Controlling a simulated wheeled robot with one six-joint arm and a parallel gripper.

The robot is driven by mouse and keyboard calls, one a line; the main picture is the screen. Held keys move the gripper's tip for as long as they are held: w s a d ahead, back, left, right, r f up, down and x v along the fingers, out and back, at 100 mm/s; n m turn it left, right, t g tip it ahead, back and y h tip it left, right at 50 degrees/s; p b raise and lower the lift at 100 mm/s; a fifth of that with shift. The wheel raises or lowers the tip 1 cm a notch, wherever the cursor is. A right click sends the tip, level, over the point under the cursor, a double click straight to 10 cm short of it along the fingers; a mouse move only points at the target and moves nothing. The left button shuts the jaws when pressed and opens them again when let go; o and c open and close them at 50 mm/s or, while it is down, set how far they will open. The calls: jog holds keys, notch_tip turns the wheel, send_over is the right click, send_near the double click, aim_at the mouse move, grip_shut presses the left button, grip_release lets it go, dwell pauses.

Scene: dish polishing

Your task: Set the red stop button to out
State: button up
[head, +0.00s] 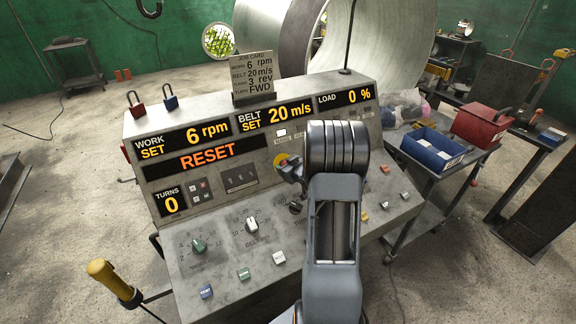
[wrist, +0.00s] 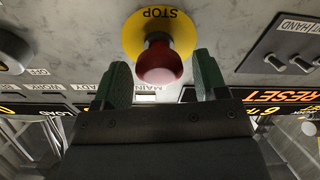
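The red stop button (wrist: 160,64) shows in the wrist view as a round red cap on a yellow plate marked STOP (wrist: 139,22). The cap stands off the plate; I cannot tell whether it is latched in or out. My gripper (wrist: 161,72) is open, with one green-padded finger on each side of the button and visible gaps to it. No contact shows. In the head view my gripper (head: 289,168) is in front of the console face at the yellow stop plate (head: 281,159), and the red cap is hidden there.
The console's display (head: 208,155) reads RESET in orange. Knobs and coloured buttons cover the sloped panel, including a green knob (head: 198,245). A cart with a blue bin (head: 432,148) stands to the right.

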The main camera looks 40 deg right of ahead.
jog(key=shift+o, duration=0.2)
jog(key=b+v, duration=0.1)
jog(key=v, duration=1.2)
jog(key=shift+s, duration=0.4)
